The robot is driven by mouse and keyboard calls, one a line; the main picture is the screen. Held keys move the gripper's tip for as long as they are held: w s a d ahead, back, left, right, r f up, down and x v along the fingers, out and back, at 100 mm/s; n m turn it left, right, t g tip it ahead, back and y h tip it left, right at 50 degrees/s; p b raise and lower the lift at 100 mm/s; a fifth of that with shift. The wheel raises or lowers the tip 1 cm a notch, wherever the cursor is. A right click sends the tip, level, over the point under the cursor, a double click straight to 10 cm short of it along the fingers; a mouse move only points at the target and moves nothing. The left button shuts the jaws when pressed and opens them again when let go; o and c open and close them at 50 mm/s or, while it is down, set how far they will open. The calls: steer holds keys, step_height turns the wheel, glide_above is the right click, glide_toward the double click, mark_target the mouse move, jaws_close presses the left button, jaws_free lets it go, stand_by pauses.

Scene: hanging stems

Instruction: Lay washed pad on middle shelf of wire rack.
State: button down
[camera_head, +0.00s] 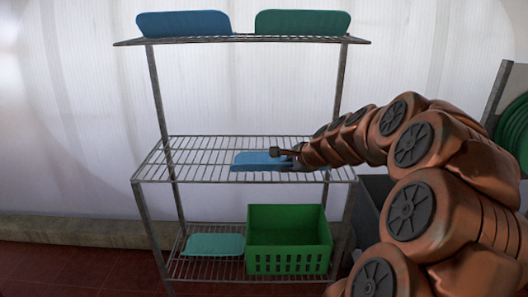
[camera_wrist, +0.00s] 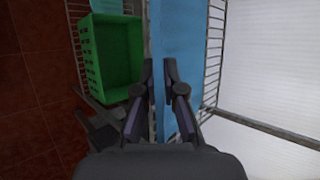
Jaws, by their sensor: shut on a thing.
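The blue pad (camera_head: 253,163) is level at the middle shelf of the wire rack (camera_head: 190,160), right of its centre. I cannot tell whether it rests on the wires or is just above them. My gripper (camera_head: 287,154) is shut on the pad's right end, with my arm reaching in from the right. In the wrist view the pad (camera_wrist: 180,40) runs away from my gripper (camera_wrist: 160,95), whose two fingers stand at its near end. The fingertips' contact with the pad is partly hidden.
The top shelf holds another blue pad (camera_head: 184,23) and a green pad (camera_head: 302,22). The bottom shelf holds a teal pad (camera_head: 214,244) and a green crate (camera_head: 288,238). The left half of the middle shelf is bare. Green round things (camera_head: 515,130) stand at the far right.

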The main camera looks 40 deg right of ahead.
steer(key=w+d, duration=0.2)
steer(key=d, duration=0.2)
steer(key=w+d+f+p, duration=0.1)
steer(key=w+d, duration=0.2)
steer(key=d, duration=0.2)
steer(key=w+d, duration=0.2)
steer(key=d, duration=0.2)
steer(key=shift+w+d+f+p, duration=0.2)
steer(key=shift+w+p, duration=0.15)
steer(key=shift+f, duration=1.8)
steer(key=c, duration=1.3)
jaws_free()
steer(key=v, duration=1.2)
steer(key=shift+b, duration=0.3)
